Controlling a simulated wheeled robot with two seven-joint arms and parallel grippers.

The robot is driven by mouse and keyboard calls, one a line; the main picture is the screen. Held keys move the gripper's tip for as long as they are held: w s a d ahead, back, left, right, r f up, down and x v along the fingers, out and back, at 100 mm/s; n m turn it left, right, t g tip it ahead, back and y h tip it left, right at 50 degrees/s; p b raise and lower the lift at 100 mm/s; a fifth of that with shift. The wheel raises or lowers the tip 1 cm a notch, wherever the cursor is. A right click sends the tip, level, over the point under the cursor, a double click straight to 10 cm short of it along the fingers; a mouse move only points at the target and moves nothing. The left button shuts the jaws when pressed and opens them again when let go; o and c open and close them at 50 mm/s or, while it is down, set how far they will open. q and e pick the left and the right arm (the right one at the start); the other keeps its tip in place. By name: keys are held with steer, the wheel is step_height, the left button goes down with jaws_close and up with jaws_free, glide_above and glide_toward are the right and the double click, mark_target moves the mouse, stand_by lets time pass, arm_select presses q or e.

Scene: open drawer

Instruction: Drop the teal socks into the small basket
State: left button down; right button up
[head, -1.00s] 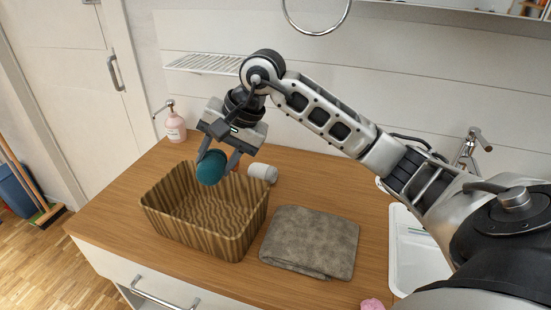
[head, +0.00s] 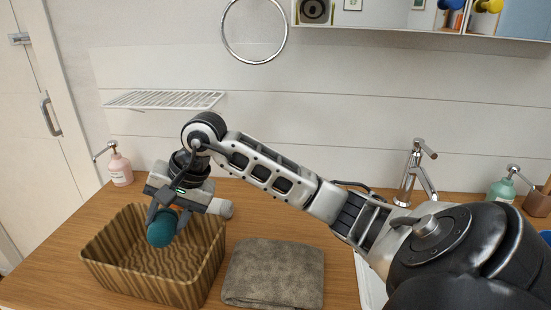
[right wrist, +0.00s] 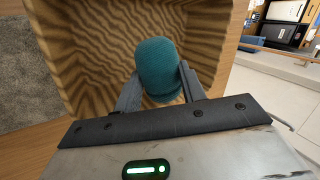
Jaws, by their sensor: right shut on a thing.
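The teal socks (head: 162,228) are a rolled ball held between the fingers of my right gripper (head: 163,216), which points down. The small basket (head: 150,285) is a brown striped, open-topped box on the wooden counter. In the head view the socks are in front of the basket's opening. In the right wrist view the socks (right wrist: 158,68) sit between the two fingertips, with the basket's striped inside (right wrist: 95,50) behind them. The basket looks empty where its inside shows. My left gripper is not in view.
A folded grey-brown towel (head: 275,272) lies right of the basket. A pink soap bottle (head: 121,168) stands at the back left. The tap (head: 415,170) and sink are at the right, with a green bottle (head: 501,190) beyond.

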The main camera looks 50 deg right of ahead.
steer(key=o, duration=1.1)
steer(key=shift+c, duration=0.2)
steer(key=shift+r, duration=0.1)
steer(key=b+v, duration=0.1)
steer(key=v, duration=1.4)
steer(key=shift+d+r, duration=0.2)
steer(key=shift+r, duration=0.15)
steer(key=shift+s, duration=0.1)
